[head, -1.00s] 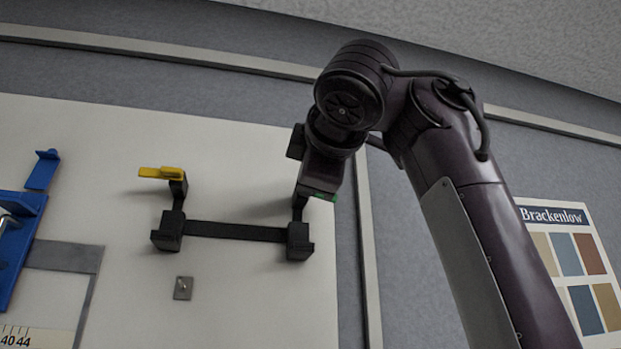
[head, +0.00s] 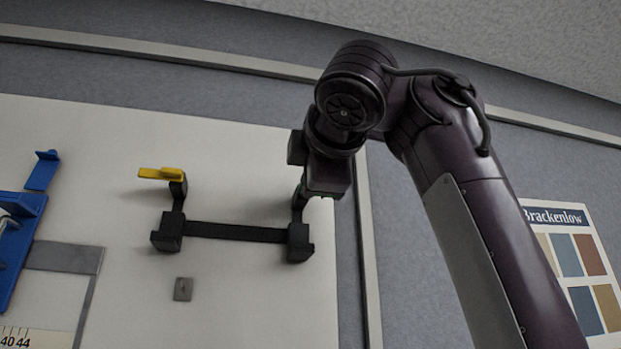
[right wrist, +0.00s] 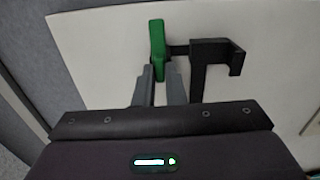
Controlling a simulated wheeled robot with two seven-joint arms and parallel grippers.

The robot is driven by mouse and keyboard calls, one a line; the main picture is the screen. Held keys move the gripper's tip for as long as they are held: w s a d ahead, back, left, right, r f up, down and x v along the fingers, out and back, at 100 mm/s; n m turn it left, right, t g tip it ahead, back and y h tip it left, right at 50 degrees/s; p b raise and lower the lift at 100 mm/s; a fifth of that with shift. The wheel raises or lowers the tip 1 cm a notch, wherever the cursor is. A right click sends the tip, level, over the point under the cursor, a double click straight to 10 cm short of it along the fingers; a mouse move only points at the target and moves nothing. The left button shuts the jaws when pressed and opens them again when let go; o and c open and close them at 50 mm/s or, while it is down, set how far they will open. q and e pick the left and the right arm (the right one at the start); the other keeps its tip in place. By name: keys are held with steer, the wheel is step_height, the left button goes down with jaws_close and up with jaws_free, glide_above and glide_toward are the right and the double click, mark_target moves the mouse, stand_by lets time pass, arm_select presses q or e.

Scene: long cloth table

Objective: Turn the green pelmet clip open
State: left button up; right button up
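The green pelmet clip (right wrist: 157,45) stands out from the right end of a black bracket bar (head: 235,232) on a white board. My right gripper (right wrist: 160,80) is at the clip, one finger on each side of its lower part, and looks shut on it. The clip's upper part sticks out past the fingertips in the right wrist view. In the head view the right gripper (head: 318,192) hides nearly all of the clip. A yellow clip (head: 161,174) on the bar's left end lies across, pointing left. My left gripper is not in view.
A blue fixture (head: 18,235) is at the left of the board, above a ruler strip (head: 30,337). A small grey plate (head: 183,289) is below the bar. A Brackenlow swatch card (head: 568,262) hangs at the right, behind my right arm.

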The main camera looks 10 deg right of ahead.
steer(key=o, duration=0.4)
steer(key=s+b, duration=0.4)
steer(key=s, duration=0.3)
steer(key=shift+s, duration=0.4)
steer(key=shift+w, duration=0.1)
steer(key=shift+f, duration=0.1)
